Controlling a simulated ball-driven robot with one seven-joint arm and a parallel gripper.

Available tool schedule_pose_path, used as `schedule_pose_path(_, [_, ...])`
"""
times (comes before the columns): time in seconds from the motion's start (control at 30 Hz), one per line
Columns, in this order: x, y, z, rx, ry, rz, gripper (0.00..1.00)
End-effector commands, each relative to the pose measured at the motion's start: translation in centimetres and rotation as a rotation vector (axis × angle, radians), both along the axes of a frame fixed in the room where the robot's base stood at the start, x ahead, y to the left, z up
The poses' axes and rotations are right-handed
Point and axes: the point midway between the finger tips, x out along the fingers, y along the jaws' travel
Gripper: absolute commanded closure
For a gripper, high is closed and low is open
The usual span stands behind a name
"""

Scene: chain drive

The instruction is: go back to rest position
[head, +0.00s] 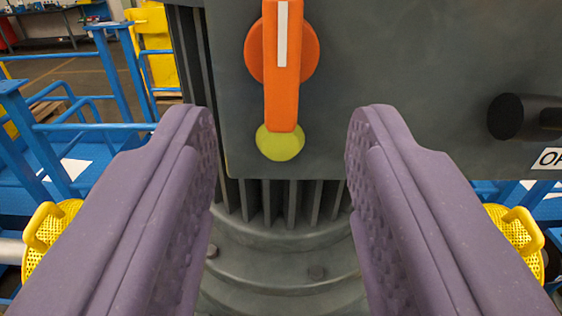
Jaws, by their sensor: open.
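My gripper (282,125) is open in the head view, with its two purple fingers wide apart and nothing between them. Ahead of it is an orange switch handle (282,90) with a white stripe, pointing straight down on a dark grey box. A yellow-green round mark (280,143) sits at the handle's lower end. The fingertips stand to the left and right of the lower part of the handle in the picture. I see no contact with it, and the exact gap in depth cannot be told.
A dark knob (522,117) sticks out of the box at the right, near a partly cut-off label (550,159). A grey finned motor housing (285,240) lies below. Blue railings (75,130) stand at the left. Yellow perforated parts (47,232) show at both sides.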

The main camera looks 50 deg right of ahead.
Motion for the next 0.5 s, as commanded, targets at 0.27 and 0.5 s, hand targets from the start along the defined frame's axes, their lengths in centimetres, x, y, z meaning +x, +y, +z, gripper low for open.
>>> schedule_pose_path(0.27, [-0.17,0.25,0.03,0.000,0.000,0.000,0.55])
schedule_pose_path(0.5, [0.31,0.43,-0.28,0.015,-0.010,0.021,0.55])
